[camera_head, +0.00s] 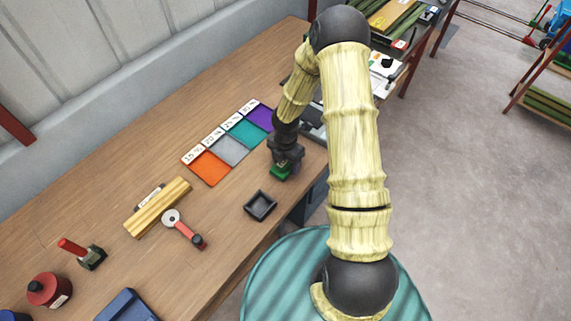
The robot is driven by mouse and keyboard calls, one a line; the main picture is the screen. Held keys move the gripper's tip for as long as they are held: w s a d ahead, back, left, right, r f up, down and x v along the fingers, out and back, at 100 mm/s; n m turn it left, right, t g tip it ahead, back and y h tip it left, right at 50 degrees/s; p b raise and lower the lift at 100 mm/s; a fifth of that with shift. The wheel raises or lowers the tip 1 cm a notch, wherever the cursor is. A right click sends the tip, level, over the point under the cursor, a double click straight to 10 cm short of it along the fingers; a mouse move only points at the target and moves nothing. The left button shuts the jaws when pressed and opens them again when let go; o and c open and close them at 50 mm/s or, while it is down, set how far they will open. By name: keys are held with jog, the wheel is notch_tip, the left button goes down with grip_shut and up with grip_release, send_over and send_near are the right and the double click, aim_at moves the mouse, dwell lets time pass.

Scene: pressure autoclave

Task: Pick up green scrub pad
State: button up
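The green scrub pad (279,173) is a small green block on the wooden table, directly below my gripper (284,165). The gripper points down at it, and its fingers reach the pad's level. The gripper covers the pad's upper part. Whether the fingers are closed on the pad, or whether it touches the table, is too small to tell. A small purple item (296,167) shows just right of the pad, partly hidden by the gripper.
Orange, grey, teal and purple squares (208,168) with number labels lie left of the gripper. A small black tray (260,205) sits nearer the front edge. Bare table (225,215) lies between.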

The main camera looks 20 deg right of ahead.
jog(key=c, duration=0.7)
jog(key=shift+o, duration=0.2)
notch_tip(320, 180, up, 10)
jog(key=shift+r, duration=0.1)
jog(key=shift+w, duration=0.1)
jog(key=o, duration=0.5)
jog(key=shift+s, duration=0.2)
jog(key=shift+c, duration=0.2)
jog(key=c, duration=0.3)
jog(key=shift+w+a, duration=0.1)
jog(key=shift+c, duration=0.2)
